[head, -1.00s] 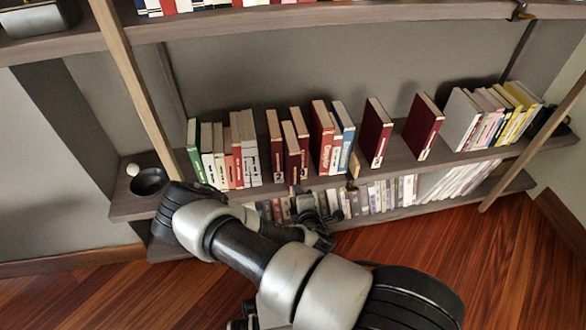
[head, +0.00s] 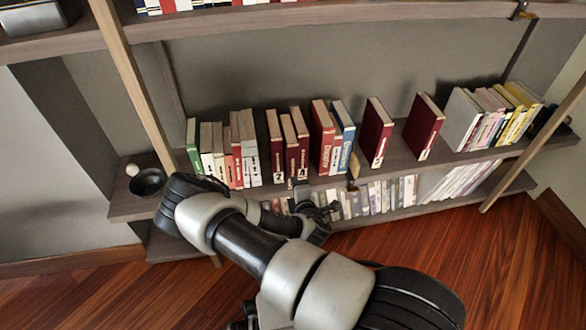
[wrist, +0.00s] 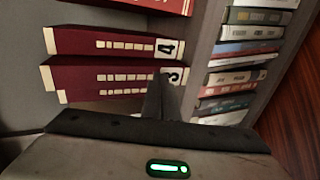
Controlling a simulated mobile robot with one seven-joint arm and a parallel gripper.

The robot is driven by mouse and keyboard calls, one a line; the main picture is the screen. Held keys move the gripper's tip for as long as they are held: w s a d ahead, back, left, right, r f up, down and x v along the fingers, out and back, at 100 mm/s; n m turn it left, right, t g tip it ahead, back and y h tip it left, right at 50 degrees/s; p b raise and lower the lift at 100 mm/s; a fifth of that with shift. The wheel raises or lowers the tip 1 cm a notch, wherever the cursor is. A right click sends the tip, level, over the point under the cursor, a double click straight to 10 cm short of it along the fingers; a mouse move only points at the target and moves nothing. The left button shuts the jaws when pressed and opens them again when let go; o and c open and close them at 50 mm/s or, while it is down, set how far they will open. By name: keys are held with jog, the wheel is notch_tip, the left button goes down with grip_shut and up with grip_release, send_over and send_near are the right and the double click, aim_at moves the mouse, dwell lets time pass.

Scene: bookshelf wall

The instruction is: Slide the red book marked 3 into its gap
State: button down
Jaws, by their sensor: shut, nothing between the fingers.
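The red book marked 3 (wrist: 100,78) stands upright on the shelf beside the red book marked 4 (wrist: 105,44). In the wrist view its spine end sticks out slightly past that of book 4. In the head view it appears to be the dark red book (head: 289,150) between two other dark red ones. My gripper (wrist: 163,95) is shut and empty, with its fingertips at the numbered end of book 3. I cannot tell whether they touch it. In the head view my gripper (head: 308,200) is in front of the shelf edge, partly hidden by my arm.
Pale and green books (head: 222,155) stand to the left. Red and blue books (head: 330,138) and two separate dark red books (head: 376,132) stand to the right. A lower row of books (head: 375,197) lies below the shelf. A black bowl (head: 148,182) sits at the left end.

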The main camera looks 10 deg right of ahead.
jog(key=shift+s, duration=0.5)
dwell(0.8)
